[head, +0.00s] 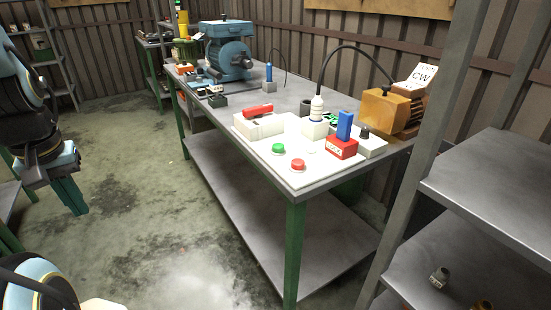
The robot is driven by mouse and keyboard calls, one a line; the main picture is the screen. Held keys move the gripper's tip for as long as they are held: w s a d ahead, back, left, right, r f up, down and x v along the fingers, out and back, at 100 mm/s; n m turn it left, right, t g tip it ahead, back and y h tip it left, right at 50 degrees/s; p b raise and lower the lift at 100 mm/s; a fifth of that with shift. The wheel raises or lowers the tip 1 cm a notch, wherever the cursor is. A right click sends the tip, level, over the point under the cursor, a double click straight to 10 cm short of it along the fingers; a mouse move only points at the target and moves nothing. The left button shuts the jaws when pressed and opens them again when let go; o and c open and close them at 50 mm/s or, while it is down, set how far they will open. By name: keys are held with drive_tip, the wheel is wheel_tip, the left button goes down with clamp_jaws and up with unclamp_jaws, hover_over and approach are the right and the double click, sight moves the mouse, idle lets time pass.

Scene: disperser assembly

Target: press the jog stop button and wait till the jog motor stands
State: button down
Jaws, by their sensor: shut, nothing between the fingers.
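A red round button (298,165) sits on the white panel (297,180) at the near corner of the workbench. A green round button (278,148) is just behind it, to the left. An orange-brown motor (385,111) stands at the bench's right end, with a card reading "CW" (423,76) on it. A black cable runs from it to a white plug (317,112). Whether its shaft turns cannot be told. My gripper (76,208) hangs at the left, pointing down, shut and empty, well away from the bench and buttons.
A red block with a blue upright part (344,125) and a white box with a red lever (258,119) are close behind the buttons. A blue machine (231,49) stands at the bench's far end. A grey shelf (495,185) is at right. The floor (150,210) between gripper and bench is clear.

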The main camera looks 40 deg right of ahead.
drive_tip(key=w+d+r+m+t+h+p, duration=0.1)
drive_tip(key=w+d+m, duration=0.2)
drive_tip(key=d+m, duration=0.35)
drive_tip(key=w+d+r+m+t+h+p, duration=0.1)
drive_tip(key=w+d+r+m+h+p, duration=0.2)
drive_tip(key=d, duration=0.7)
drive_tip(key=w+d+m+t, duration=0.1)
drive_tip(key=w+d+m, duration=0.3)
drive_tip(key=d, duration=0.4)
drive_tip(key=r+m+g+h+p, duration=0.25)
drive_tip(key=m+g+h, duration=0.2)
drive_tip(key=m, duration=0.75)
hover_over(294, 163)
drive_tip(key=f, duration=0.1)
drive_tip(key=shift+d+h, duration=0.1)
drive_tip(key=shift+h, duration=0.15)
drive_tip(key=shift+w+f, duration=0.1)
drive_tip(key=shift+f, duration=0.05)
wheel_tip(294, 163, down, 8)
drive_tip(key=b, duration=0.8)
drive_tip(key=shift+f, duration=0.25)
